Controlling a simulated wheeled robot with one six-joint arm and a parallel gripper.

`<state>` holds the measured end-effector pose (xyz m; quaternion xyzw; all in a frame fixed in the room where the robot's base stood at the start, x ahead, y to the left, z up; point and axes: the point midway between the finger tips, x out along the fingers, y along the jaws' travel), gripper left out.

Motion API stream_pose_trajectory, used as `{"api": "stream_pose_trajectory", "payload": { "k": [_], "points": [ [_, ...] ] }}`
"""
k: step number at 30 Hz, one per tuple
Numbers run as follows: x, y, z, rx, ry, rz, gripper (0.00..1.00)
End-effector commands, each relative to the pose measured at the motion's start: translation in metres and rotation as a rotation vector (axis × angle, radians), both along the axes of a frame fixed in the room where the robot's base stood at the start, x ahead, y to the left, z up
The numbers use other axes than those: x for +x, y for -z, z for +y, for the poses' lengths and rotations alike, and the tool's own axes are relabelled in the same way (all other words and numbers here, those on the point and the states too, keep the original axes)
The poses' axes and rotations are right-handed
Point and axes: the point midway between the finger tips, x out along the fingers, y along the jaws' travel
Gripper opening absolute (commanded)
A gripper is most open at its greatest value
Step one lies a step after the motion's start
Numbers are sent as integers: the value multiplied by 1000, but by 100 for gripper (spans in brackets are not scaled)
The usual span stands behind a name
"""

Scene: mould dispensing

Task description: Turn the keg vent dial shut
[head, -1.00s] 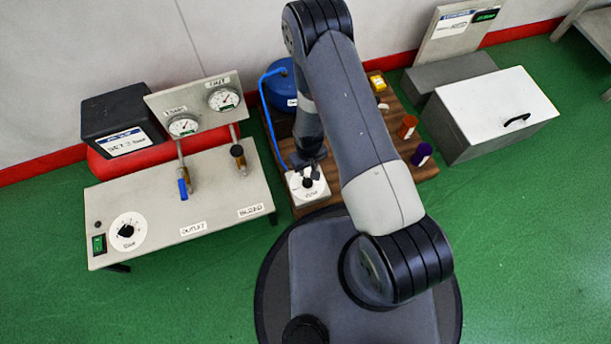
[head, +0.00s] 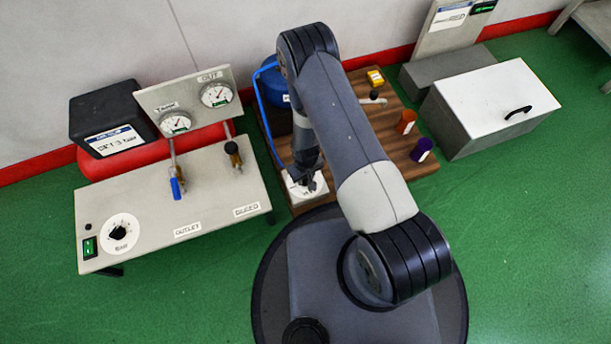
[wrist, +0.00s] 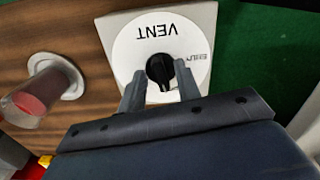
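The vent dial is a black knob (wrist: 160,72) on a white disc marked VENT (wrist: 128,52), set on a pale square plate (wrist: 207,20). In the head view the plate (head: 294,193) stands at the front left corner of the brown wooden board, and my gripper (head: 308,182) hides most of the dial. In the wrist view my gripper (wrist: 160,76) has one finger on each side of the knob. A narrow gap shows between each finger and the knob, so it looks open around it. Small print on the disc's right is hard to read.
A clear cup with red contents (wrist: 38,98) is near the dial. A blue keg (head: 272,85) with a blue hose stands behind. Orange (head: 406,122) and purple (head: 422,149) containers are at the board's right. A gauge bench (head: 190,215) is left, a white-lidded box (head: 490,100) right.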

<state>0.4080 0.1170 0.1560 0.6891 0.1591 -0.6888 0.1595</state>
Motion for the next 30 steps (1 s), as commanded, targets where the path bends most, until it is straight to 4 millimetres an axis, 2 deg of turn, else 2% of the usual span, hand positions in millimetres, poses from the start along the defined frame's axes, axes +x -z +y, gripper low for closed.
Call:
{"api": "stream_pose_trajectory", "payload": {
  "k": [2, 11, 23, 30],
  "points": [
    [0, 0, 0, 0, 0, 0, 25],
    [0, 0, 0, 0, 0, 0, 0],
    [0, 0, 0, 0, -26, 0, 0],
    [1, 1, 0, 0, -146, 0, 0]
  ]
}}
